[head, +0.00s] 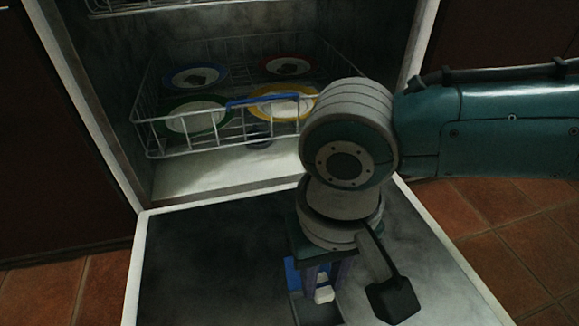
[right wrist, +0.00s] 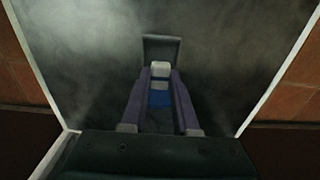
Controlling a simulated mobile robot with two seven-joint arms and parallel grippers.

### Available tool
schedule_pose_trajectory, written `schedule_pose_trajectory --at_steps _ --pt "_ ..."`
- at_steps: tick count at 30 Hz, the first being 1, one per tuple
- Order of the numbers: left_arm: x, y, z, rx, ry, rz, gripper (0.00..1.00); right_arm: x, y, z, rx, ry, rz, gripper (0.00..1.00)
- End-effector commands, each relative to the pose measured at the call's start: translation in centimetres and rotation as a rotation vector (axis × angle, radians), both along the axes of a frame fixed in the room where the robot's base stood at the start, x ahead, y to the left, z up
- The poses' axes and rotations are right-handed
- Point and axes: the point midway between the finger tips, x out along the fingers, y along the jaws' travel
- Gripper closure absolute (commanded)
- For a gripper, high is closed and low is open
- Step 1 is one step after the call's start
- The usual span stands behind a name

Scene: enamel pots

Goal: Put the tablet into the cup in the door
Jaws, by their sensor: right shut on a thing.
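My right gripper (head: 325,284) points down over the lowered dishwasher door (head: 205,265). It is shut on the tablet (head: 323,294), a small block with a white end. In the right wrist view, the white tablet end (right wrist: 160,69) and a blue part below it show between the two purple fingers of my right gripper (right wrist: 160,80). A grey flap (right wrist: 160,46), seemingly the lid of the cup in the door, stands just beyond the fingertips. A blue patch shows beside the fingers in the head view. The cup's opening is mostly hidden, so I cannot tell whether the tablet is inside. My left gripper is not in view.
The lower wire rack (head: 155,137) sits inside the open dishwasher with several plates, including a green-rimmed one (head: 193,117) and a yellow-rimmed one (head: 282,105). The door's left part is clear. Tiled floor (head: 520,225) lies on both sides.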

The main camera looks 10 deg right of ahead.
Motion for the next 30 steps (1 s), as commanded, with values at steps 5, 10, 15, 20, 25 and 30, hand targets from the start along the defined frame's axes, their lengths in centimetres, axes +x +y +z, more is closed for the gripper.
schedule_pose_trajectory --at_steps 5,10,15,20,25,30 --pt "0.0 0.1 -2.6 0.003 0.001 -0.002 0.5 0.0 0.0 -2.2 0.0 0.0 0.0 1.0" --pt "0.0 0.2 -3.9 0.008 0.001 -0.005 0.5 0.0 0.0 -3.5 0.0 0.002 -0.001 1.0" --pt "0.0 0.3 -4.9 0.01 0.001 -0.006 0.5 0.0 0.0 -5.4 -0.001 0.002 -0.001 1.0" --pt "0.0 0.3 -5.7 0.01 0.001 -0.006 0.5 0.0 0.0 -6.8 0.0 0.002 -0.002 1.0" --pt "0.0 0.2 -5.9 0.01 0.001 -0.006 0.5 0.0 0.0 -7.3 0.001 0.0 0.0 1.0" --pt "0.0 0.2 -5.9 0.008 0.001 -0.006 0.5 0.0 0.0 -7.3 0.001 0.0 0.0 1.0"
